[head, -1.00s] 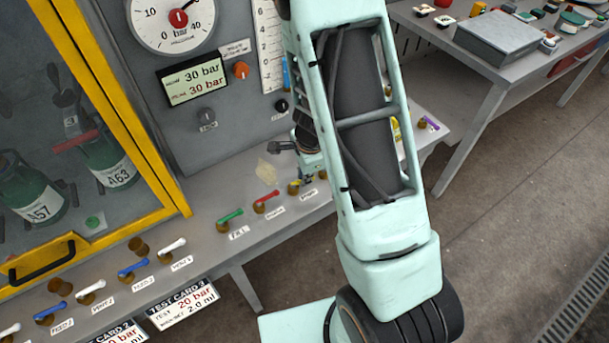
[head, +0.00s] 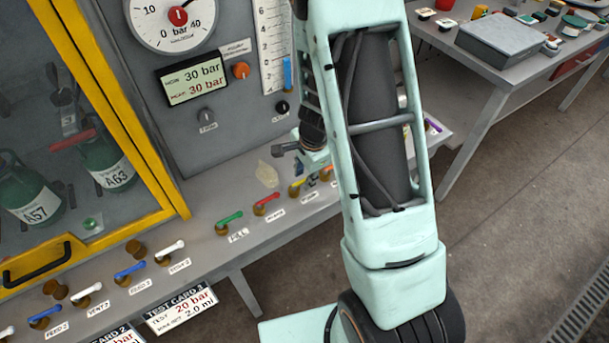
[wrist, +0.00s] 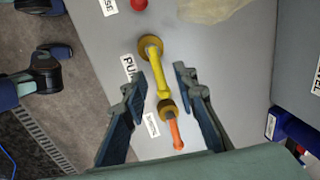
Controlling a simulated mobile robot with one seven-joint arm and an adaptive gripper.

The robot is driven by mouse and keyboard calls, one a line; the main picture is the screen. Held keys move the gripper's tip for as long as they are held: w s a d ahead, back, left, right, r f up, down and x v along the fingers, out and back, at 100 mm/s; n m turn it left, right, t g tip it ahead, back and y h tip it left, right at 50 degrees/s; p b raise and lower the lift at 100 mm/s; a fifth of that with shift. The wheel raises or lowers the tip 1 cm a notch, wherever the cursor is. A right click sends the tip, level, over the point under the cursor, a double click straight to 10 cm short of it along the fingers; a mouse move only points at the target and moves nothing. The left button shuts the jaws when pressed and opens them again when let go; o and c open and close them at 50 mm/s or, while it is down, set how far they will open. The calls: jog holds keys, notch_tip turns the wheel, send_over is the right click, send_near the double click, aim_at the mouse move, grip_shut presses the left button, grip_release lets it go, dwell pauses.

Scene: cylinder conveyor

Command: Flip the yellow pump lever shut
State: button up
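The yellow pump lever (wrist: 158,72) shows in the wrist view. It is a yellow handle on a round brass pivot, beside a partly hidden label beginning "PU". My gripper (wrist: 158,82) is open, with one dark finger on each side of the yellow handle's end. I see a gap between the handle and each finger; whether the fingers reach down to its height I cannot tell. In the head view the yellow lever (head: 296,187) is small on the bench ledge, and my gripper (head: 290,150) shows just above and behind it, partly hidden by my arm.
An orange lever (wrist: 175,132) sits close to the yellow one, also between the fingers nearer the palm. A red lever (head: 267,199) and a green lever (head: 230,217) stand to the left along the ledge. The grey gauge panel (head: 225,130) rises behind.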

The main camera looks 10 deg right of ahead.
notch_tip(320, 180, up, 12)
jog(key=s, duration=0.2)
jog(key=shift+s+d, duration=0.15)
jog(key=shift+d, duration=0.2)
jog(key=shift+f, duration=0.1)
dwell(0.4)
